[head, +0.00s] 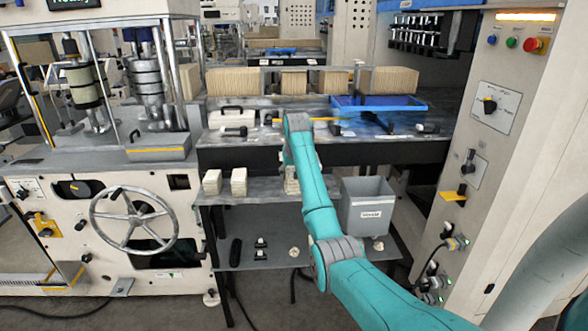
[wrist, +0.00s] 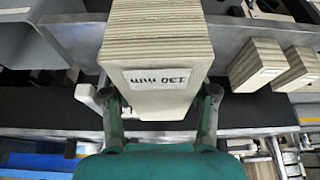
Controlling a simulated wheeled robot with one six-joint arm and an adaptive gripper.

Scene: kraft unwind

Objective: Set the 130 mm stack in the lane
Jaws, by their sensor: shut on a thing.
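The 130 mm stack (wrist: 155,40) is a block of thin tan layers with a white label that reads upside down in the wrist view. My gripper (wrist: 160,92) is shut on it, one finger at each side near the labelled end. In the head view the stack (head: 291,181) shows only as a sliver beside my arm, above the lower grey shelf (head: 265,192); my arm hides my gripper. I cannot tell whether the stack touches the shelf. A row of tan stacks (head: 231,82) with gaps stands at the back; I cannot tell which place is the lane.
Two smaller stacks (head: 212,182) (head: 239,182) stand left on the lower shelf. A grey labelled bin (head: 367,211) is right of my arm. The steel bench (head: 240,142) above holds a blue tray (head: 405,104) and tools. Machines flank both sides.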

